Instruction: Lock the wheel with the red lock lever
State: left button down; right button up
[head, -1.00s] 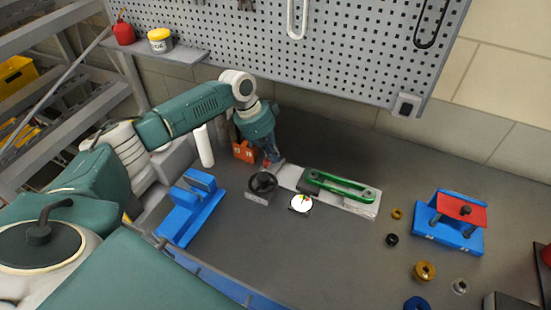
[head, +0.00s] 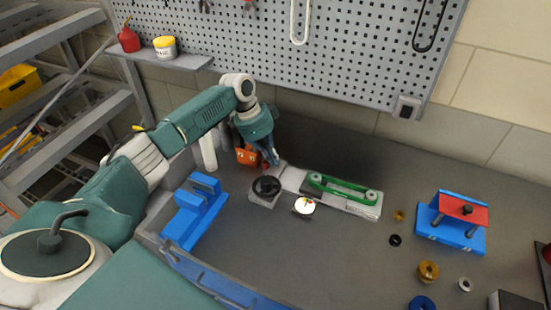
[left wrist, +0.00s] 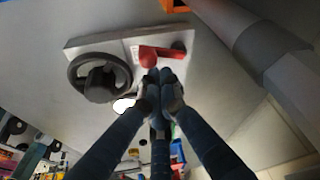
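The black handwheel (head: 267,187) sits at the left end of the grey rail on the table. It shows in the left wrist view (left wrist: 76,66) at the upper left. The red lock lever (left wrist: 162,53) lies on the plate beside the wheel, with a round red knob (left wrist: 148,61) at its end near my fingertips. In the head view my fingers mostly hide the lever. My left gripper (left wrist: 161,80) has its fingertips close together, beside the knob, with nothing visible between them; whether they touch it is unclear. It also shows in the head view (head: 274,160). My right gripper is out of view.
A green belt unit (head: 342,188) and a white dial (head: 304,206) stand right of the wheel. A blue fixture (head: 194,210) is at left, an orange box (head: 247,155) behind. A blue-red press (head: 455,220) is at right.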

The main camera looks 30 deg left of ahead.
pick_arm(q)
jog(key=shift+a, duration=0.55)
dwell(0.4)
dwell(0.5)
jog(key=shift+d+p, duration=0.4)
jog(key=shift+p, duration=0.05)
jog(key=d, duration=0.1)
jog(key=p, duration=0.1)
jog(key=d, duration=0.1)
jog(key=shift+w+d+r+p, duration=0.2)
jog(key=shift+w+d+p, duration=0.05)
jog(key=shift+d+p, duration=0.1)
jog(key=w+b+v, duration=0.1)
jog(key=b+v, duration=0.2)
jog(key=v, duration=0.6)
jog(key=shift+r+b, duration=0.25)
jog(key=shift+b, duration=0.15)
jog(key=shift+a, duration=0.15)
